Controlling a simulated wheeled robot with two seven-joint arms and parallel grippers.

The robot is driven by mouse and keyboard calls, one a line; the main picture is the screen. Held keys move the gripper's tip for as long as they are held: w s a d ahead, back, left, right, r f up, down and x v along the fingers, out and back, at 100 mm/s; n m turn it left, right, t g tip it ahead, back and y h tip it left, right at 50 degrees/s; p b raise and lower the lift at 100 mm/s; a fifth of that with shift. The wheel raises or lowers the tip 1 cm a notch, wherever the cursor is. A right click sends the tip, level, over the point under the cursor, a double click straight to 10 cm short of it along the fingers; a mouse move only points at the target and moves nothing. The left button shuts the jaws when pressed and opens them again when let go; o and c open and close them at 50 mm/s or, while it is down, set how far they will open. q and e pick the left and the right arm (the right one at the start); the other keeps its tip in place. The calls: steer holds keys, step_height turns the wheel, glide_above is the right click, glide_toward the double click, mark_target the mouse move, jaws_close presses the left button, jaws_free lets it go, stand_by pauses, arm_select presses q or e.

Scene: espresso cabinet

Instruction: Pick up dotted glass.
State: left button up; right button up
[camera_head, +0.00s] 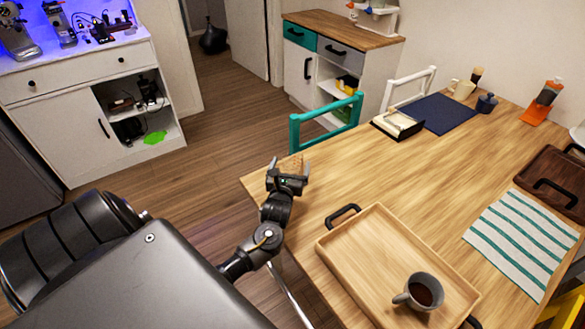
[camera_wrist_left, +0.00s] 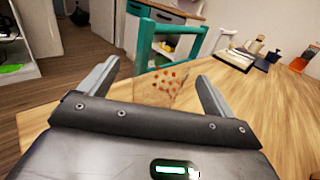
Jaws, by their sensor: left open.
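The dotted glass (camera_wrist_left: 163,86) is clear with orange-red dots and stands near the corner of the wooden table. In the left wrist view it is ahead, between the two fingers of my left gripper (camera_wrist_left: 160,85). In the head view the glass (camera_head: 291,163) shows small just behind the left gripper (camera_head: 289,165), partly hidden by it. The left gripper is open, with a finger on each side of the glass. I cannot tell whether either finger touches it. My right gripper is not in view.
A wooden tray (camera_head: 343,246) with a grey mug (camera_head: 421,291) of dark drink is on the table, right of my left arm. A teal chair (camera_head: 328,122) stands behind the glass. A striped cloth (camera_head: 522,238) lies at right. The table middle is clear.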

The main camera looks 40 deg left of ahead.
mark_target(294, 154)
arm_select(q)
steer(key=x, duration=0.4)
steer(key=shift+w+a, duration=0.15)
steer(key=shift+w, duration=0.25)
steer(key=c, duration=1.2)
